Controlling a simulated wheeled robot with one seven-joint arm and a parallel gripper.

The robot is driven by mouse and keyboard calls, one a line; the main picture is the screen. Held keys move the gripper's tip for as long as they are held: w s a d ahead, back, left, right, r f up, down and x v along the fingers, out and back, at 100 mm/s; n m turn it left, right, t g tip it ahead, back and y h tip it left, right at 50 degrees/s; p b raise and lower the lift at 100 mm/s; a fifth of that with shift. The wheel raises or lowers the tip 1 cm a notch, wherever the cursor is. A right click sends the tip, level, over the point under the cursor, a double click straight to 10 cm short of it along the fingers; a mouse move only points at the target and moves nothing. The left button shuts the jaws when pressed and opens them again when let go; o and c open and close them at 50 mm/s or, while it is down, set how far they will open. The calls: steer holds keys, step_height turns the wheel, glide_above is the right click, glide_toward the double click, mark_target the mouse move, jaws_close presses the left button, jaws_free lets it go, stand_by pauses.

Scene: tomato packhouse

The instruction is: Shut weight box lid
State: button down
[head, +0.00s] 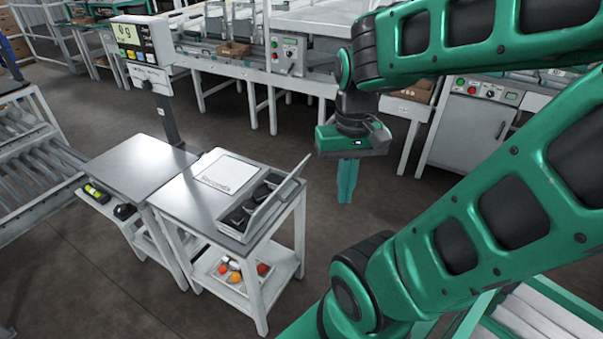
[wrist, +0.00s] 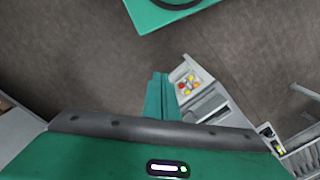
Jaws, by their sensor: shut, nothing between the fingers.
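The weight box (head: 240,217) is on the right part of a small metal-topped table, with dark weights inside. Its lid (head: 278,207) stands open, tilted up along the box's right side. In the wrist view the box area (wrist: 203,106) shows small and partly hidden beside my fingers, too small to tell the lid apart. My gripper (head: 347,199) points down over open floor, to the right of the table and apart from the box. Its green fingers are together and hold nothing; they also show in the wrist view (wrist: 158,85).
A white sheet (head: 228,172) lies beside the box on the table (head: 180,213). A scale display (head: 143,38) on a post stands behind the left table. A tray with tomatoes (head: 240,272) is on the lower shelf. Floor between table and gripper is clear.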

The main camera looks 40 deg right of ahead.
mark_target(294, 175)
steer(key=shift+s+d, duration=0.1)
steer(key=w+d+f+m, duration=0.1)
steer(key=w+d+m, duration=0.1)
steer(key=w+m, duration=0.85)
steer(key=w+d+f+m, duration=0.15)
steer(key=w+m, duration=0.45)
steer(key=m, duration=0.9)
steer(key=shift+t, duration=0.4)
steer(key=shift+w+a+f, duration=0.1)
steer(key=shift+w+f, duration=0.55)
steer(key=shift+f, duration=0.7)
steer(key=shift+w+a+f, duration=0.1)
steer(key=shift+w+f, duration=0.6)
steer(key=shift+f, duration=0.65)
steer(key=shift+w+a+f, duration=0.1)
steer(key=shift+w+f, duration=0.55)
steer(key=shift+f, duration=0.7)
